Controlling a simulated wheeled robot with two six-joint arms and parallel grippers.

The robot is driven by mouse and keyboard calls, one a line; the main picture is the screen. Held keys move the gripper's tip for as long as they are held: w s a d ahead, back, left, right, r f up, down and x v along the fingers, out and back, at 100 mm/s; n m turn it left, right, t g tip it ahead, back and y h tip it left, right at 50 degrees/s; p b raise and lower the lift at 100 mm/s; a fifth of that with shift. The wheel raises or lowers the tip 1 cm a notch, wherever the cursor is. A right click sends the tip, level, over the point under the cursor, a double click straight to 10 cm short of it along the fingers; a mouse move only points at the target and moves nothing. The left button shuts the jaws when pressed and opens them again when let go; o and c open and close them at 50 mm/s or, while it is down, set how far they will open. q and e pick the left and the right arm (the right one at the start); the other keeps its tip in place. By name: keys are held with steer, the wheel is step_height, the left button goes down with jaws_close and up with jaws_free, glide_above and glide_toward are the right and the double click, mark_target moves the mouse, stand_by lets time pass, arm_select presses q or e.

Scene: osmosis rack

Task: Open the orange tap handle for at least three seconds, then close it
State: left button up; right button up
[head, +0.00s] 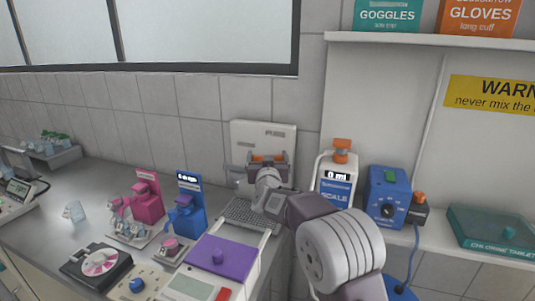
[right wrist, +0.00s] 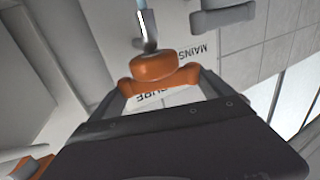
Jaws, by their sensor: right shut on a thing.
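The orange tap handle (head: 267,157) is on the white wall panel (head: 282,133) behind the counter. In the right wrist view, the orange handle (right wrist: 155,67) lies between my fingers, with a metal spout beyond it. My right gripper (head: 268,162) reaches up to the panel and is shut on the handle. Its fingers stand on either side of it in the right wrist view. Part of the handle is hidden by the gripper in the head view. My left gripper is in neither view.
A white scale-remover container (head: 335,188) with an orange cap stands just right of my gripper, and a blue box (head: 385,195) is beside it. A purple-topped tray (head: 220,257) and pink (head: 147,203) and blue (head: 190,212) dispensers stand left. A shelf (head: 430,41) is above right.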

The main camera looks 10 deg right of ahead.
steer(key=h+p, duration=0.1)
steer(key=m+h+p, duration=0.1)
steer(key=shift+a+r+g+p, duration=0.15)
steer(key=shift+r+g+p, duration=0.15)
steer(key=shift+r+p, duration=0.05)
steer(key=shift+f+m+g+h, duration=0.2)
steer(key=shift+m+g+h, duration=0.1)
steer(key=shift+m+h, duration=0.35)
steer(key=shift+f+m+g+h+b, duration=0.2)
steer(key=shift+m+g+h+b, duration=0.3)
steer(key=shift+h, duration=0.35)
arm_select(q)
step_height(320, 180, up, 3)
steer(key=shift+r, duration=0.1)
arm_select(e)
steer(key=shift+r+m+h, duration=0.1)
steer(key=shift+m+h, duration=0.25)
steer(key=shift+h, duration=0.05)
steer(key=shift+r, duration=0.1)
steer(key=o, duration=1.1)
